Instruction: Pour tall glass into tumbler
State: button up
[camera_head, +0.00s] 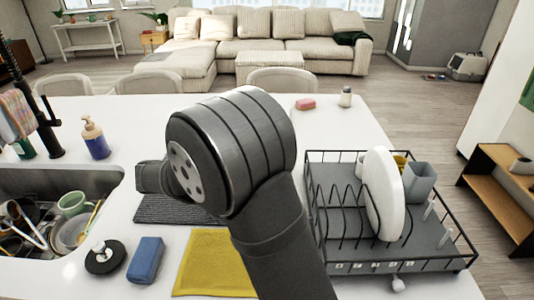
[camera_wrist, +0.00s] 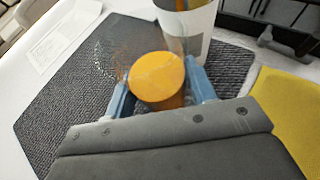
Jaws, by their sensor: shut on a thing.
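In the wrist view, my gripper (camera_wrist: 160,90) has its blue fingers shut on either side of a round orange body. This looks like the tall glass (camera_wrist: 158,82) with orange liquid; its clear walls are hard to make out. Just beyond it stands a pale cup, apparently the tumbler (camera_wrist: 201,22), with an orange-brown patch near the top picture edge. The two overlap in this view, and I cannot tell whether they touch. In the head view my arm hides the gripper, the glass and the tumbler.
A dark ribbed mat (camera_head: 180,208) lies under the work area, with a yellow cloth (camera_head: 215,262) beside it. A dish rack (camera_head: 335,225) with a white plate (camera_head: 382,195) stands right. A blue sponge (camera_head: 146,260) and a sink (camera_head: 100,183) with dishes are left.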

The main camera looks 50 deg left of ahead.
jog(key=shift+w+d+r+m+g+y, duration=0.25)
jog(key=shift+w+r+g+y, duration=0.15)
jog(key=shift+g, duration=0.45)
jog(key=shift+w+d+r+m+g+y, duration=0.15)
jog(key=shift+w+r+m+g+y, duration=0.2)
jog(key=shift+g, duration=0.5)
jog(key=shift+w+d+r+m+g+y, duration=0.1)
jog(key=shift+w+r+m+g+y, duration=0.25)
jog(key=shift+r+g, duration=0.55)
jog(key=shift+w+d+r+m+g+y, duration=0.15)
jog(key=shift+r+g+y, duration=0.35)
jog(key=shift+r+g, duration=0.35)
jog(key=shift+w+d+r+m+g+y, duration=0.15)
jog(key=shift+r+g+y, duration=0.25)
jog(key=shift+r+g, duration=0.45)
jog(key=shift+f+g, duration=0.2)
jog(key=shift+g, duration=0.2)
jog(key=shift+r+m+g+y+p, duration=0.25)
jog(key=shift+r+g+y+p, duration=0.2)
jog(key=shift+r+g+y, duration=0.65)
jog(key=shift+w+d+f+g, duration=0.35)
jog(key=shift+w+g, duration=0.25)
jog(key=shift+g, duration=0.3)
jog(key=shift+w+r+m+g+y+p, duration=0.2)
jog(key=shift+r+m+g+y+p, duration=0.2)
jog(key=shift+r+g+y+p, duration=0.25)
